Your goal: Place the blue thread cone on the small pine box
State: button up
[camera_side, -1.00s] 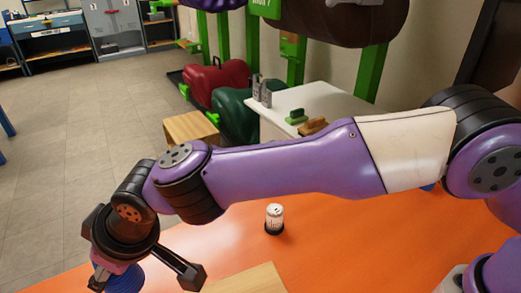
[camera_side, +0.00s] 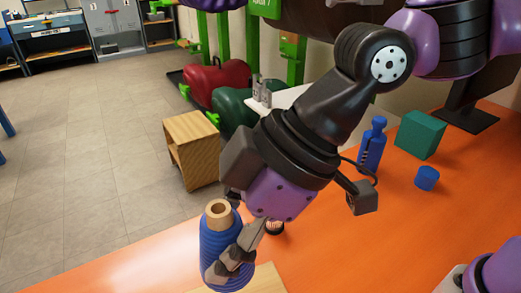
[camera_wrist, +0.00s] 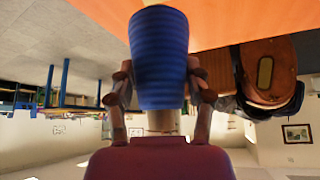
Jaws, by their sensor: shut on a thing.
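The blue thread cone (camera_side: 212,243) is a ribbed blue spool with a tan tube end showing at its top. It stands nearly upright at the lower left of the side view. My gripper (camera_side: 232,258) is shut on it, with the fingers around its side. In the wrist view the cone (camera_wrist: 160,55) fills the space between both fingers. A pale wooden top (camera_side: 262,279), perhaps the small pine box, shows at the bottom edge, just right of the cone and partly cut off. I cannot tell whether the cone touches it.
The orange table (camera_side: 330,255) carries a blue bottle (camera_side: 371,148), a teal block (camera_side: 420,135) and a small blue cylinder (camera_side: 427,178) at the right. A small can (camera_side: 274,229) is mostly hidden behind my gripper. An open wooden crate (camera_side: 195,150) stands beyond the table.

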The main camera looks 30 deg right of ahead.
aim_at(238, 278)
jog(key=f, duration=0.8)
jog(key=shift+s+d, duration=0.3)
jog(key=shift+s, duration=0.05)
jog(key=shift+f, duration=0.1)
jog(key=o, duration=1.2)
jog(key=shift+r, duration=0.2)
jog(key=v, duration=1.1)
jog(key=d+f+m+t+h, duration=0.1)
jog(key=d+m+h, duration=0.2)
jog(key=d, duration=0.9)
jog(key=w+d+f+m+t+h, duration=0.1)
jog(key=d+f+m+t+h, duration=0.1)
jog(key=d+m, duration=0.8)
jog(key=shift+w+d+h, duration=0.35)
jog(key=shift+d+h, duration=0.15)
jog(key=shift+d, duration=0.7)
